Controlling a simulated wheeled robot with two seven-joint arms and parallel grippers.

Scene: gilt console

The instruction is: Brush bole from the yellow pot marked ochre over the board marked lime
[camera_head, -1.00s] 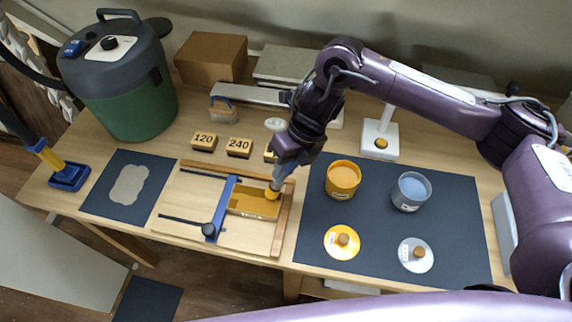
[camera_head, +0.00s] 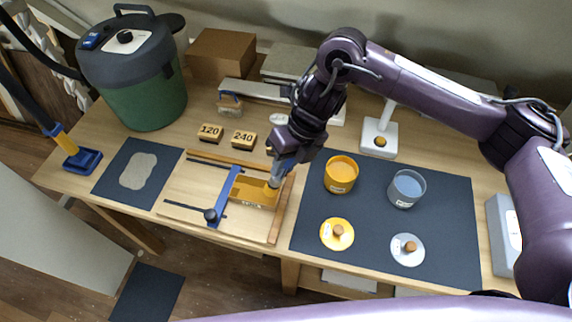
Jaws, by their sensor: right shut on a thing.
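The yellow pot (camera_head: 341,177) stands open on the dark mat (camera_head: 440,245), with orange-yellow bole inside. The board (camera_head: 250,193) lies in a wooden frame, held by a blue clamp bar; yellow-brown colour covers much of its top, and its label is too small to read. My right gripper (camera_head: 279,172) is shut on a brush (camera_head: 273,184), whose tip is at the board's right end. The gripper hides part of the brush. My left gripper is not in view.
A grey pot (camera_head: 407,188) and two round lids, yellow (camera_head: 337,234) and grey (camera_head: 407,249), are on the mat. Sanding blocks (camera_head: 244,139), a green vacuum (camera_head: 140,75) and a cardboard box (camera_head: 220,54) stand behind. A blue vacuum nozzle (camera_head: 83,160) is at the left.

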